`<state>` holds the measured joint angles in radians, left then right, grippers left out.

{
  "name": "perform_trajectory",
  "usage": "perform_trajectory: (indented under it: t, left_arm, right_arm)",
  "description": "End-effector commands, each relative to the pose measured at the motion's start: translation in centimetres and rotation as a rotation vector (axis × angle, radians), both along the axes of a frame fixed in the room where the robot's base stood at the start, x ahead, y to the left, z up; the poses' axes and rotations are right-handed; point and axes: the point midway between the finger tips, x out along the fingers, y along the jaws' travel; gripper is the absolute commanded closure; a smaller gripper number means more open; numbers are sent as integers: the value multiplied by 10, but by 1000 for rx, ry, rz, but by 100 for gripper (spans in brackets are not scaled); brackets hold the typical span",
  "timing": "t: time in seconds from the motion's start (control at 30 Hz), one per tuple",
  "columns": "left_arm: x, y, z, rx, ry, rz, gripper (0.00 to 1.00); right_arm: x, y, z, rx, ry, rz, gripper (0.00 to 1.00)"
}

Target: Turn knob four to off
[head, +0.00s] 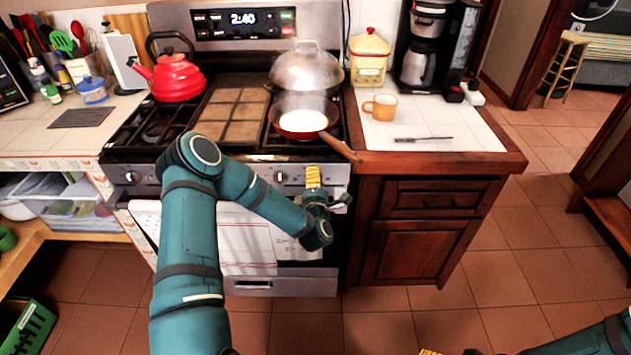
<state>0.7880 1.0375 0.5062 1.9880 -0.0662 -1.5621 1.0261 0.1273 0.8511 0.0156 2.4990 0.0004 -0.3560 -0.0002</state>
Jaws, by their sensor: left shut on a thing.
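The stove's front panel (342,175) carries round silver knobs below the burners. One knob (280,177) shows right of my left forearm, and another (132,177) shows at the far left. My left gripper (313,178) is at the right end of the panel, its yellow fingers shut on the right-most knob. The fingers hide that knob, so its angle cannot be read. My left arm hides part of the panel. Yellow tips of my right gripper (429,352) barely show at the bottom edge; their opening cannot be told.
A red pan (303,125) with pale contents steams on the front right burner, its wooden handle jutting past the stove edge. A domed lidded pan (306,68) stands behind it. A red kettle (172,77) is at back left. An orange mug (381,108) stands on the right counter.

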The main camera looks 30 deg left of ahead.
Motion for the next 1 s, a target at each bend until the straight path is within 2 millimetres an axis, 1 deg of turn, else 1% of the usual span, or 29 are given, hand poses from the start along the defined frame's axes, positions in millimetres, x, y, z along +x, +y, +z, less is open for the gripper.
perform_trajectory:
  t: [0.2,0.4,0.93,0.97,1.0]
  left_arm:
    - [1,0,1,103,57,0,89]
    - [1,0,1,153,89,0,89]
    - [1,0,1,171,100,1,89]
    - [1,0,1,171,100,1,44]
    - [1,0,1,170,100,1,29]
  right_arm:
    - [1,0,-4,0,-2,-1,27]
    - [1,0,-5,0,-3,-1,27]
    - [1,0,-5,0,-3,-1,27]
    - [1,0,-5,0,-3,-1,27]
    - [1,0,-5,0,-3,-1,27]
